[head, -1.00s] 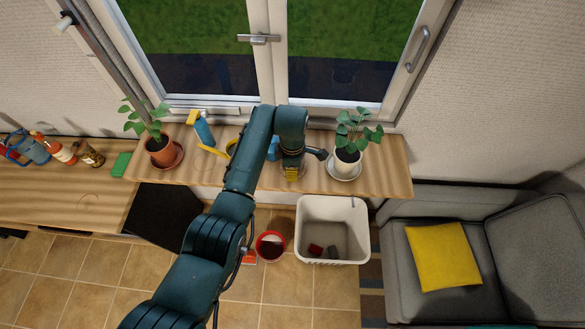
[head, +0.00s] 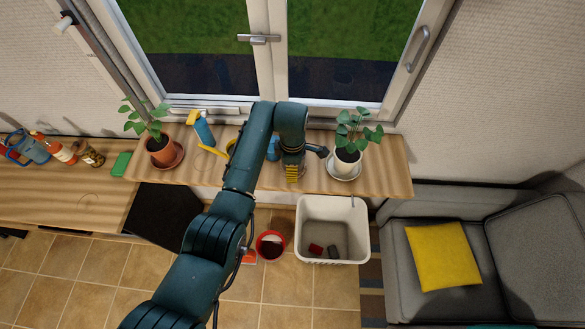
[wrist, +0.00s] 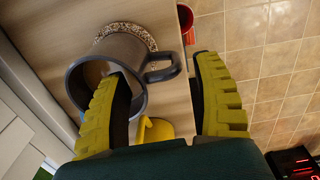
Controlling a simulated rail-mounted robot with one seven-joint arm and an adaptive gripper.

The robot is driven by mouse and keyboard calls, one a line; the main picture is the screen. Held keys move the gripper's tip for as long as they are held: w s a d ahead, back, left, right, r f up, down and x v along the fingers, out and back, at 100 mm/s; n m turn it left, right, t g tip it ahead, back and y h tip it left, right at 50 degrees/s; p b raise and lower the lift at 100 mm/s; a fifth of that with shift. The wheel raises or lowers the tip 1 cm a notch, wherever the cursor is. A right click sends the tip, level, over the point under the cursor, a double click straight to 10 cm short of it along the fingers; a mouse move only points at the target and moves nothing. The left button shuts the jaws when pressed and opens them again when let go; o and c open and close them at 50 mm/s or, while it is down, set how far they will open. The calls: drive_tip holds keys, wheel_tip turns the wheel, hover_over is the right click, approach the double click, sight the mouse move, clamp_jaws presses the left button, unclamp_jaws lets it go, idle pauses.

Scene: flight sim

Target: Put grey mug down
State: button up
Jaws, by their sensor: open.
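The grey mug (wrist: 122,50) stands on a round speckled coaster (wrist: 140,32) on the wooden sill in the wrist view, its mouth facing the camera and its handle (wrist: 163,65) pointing right. My gripper (wrist: 160,90) is open. Its left yellow finger overlaps the mug's mouth, and its right finger is outside, beyond the handle; whether either touches the mug I cannot tell. In the head view my gripper (head: 292,173) is over the sill, between the window and the white bin, and my arm and fingers hide the mug.
Potted plants stand left (head: 161,150) and right (head: 347,153) on the sill (head: 385,180). A blue spray bottle (head: 203,130) and yellow item (head: 212,151) are left of my arm. A white bin (head: 331,255) and red bucket (head: 270,245) are on the floor below.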

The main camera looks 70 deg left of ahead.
wheel_tip(320, 180, up, 10)
drive_tip(key=shift+d+r, duration=0.15)
drive_tip(key=shift+r, duration=0.05)
drive_tip(key=w+d+r+m+t+y, duration=0.2)
drive_tip(key=w+d+r+m+t, duration=0.25)
drive_tip(key=w+d+m, duration=0.35)
drive_tip(key=w+d+r+m+t+y, duration=0.2)
drive_tip(key=w+d+r+m+t, duration=0.25)
drive_tip(key=w, duration=0.55)
drive_tip(key=w+d+r+m+t, duration=0.35)
drive_tip(key=d+r+m, duration=0.45)
drive_tip(key=d+r, duration=0.6)
drive_tip(key=s+d+r+m+t+h, duration=0.2)
drive_tip(key=s+d+r+m+t, duration=0.2)
drive_tip(key=s+d+r, duration=0.3)
drive_tip(key=s+d+r+m+t+h, duration=0.2)
drive_tip(key=s+d+r+m+t, duration=0.3)
drive_tip(key=d, duration=0.8)
wheel_tip(320, 180, up, 3)
drive_tip(key=shift+s+r+m+h, duration=0.15)
drive_tip(key=shift+s+m+h, duration=0.25)
drive_tip(key=shift+s+m, duration=0.6)
drive_tip(key=shift+d+t, duration=0.1)
drive_tip(key=shift+t, duration=0.15)
